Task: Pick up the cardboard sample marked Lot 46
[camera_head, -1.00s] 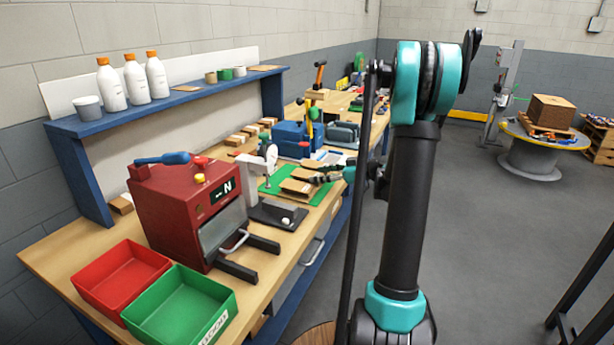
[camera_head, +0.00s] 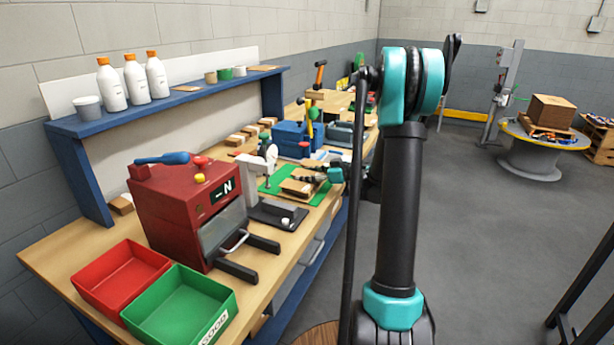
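Flat brown cardboard samples (camera_head: 296,188) lie on the green mat (camera_head: 270,186) on the workbench, to the right of the white-and-black press. Markings on them are too small to read, so I cannot tell which is Lot 46. My gripper (camera_head: 308,178) is over the samples, its dark fingers pointing left and its teal wrist part just to the right. The fingers overlap the cardboard in this view. I cannot tell whether they touch it or whether they are open or shut. Part of the cardboard is hidden behind them.
A red box-shaped machine (camera_head: 183,212) with a handled front stands nearer on the bench. The press (camera_head: 259,175) stands left of the mat. Red (camera_head: 104,291) and green bins (camera_head: 164,319) sit at the near end. A blue tool (camera_head: 288,137) stands behind the mat. Open floor (camera_head: 480,250) is at right.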

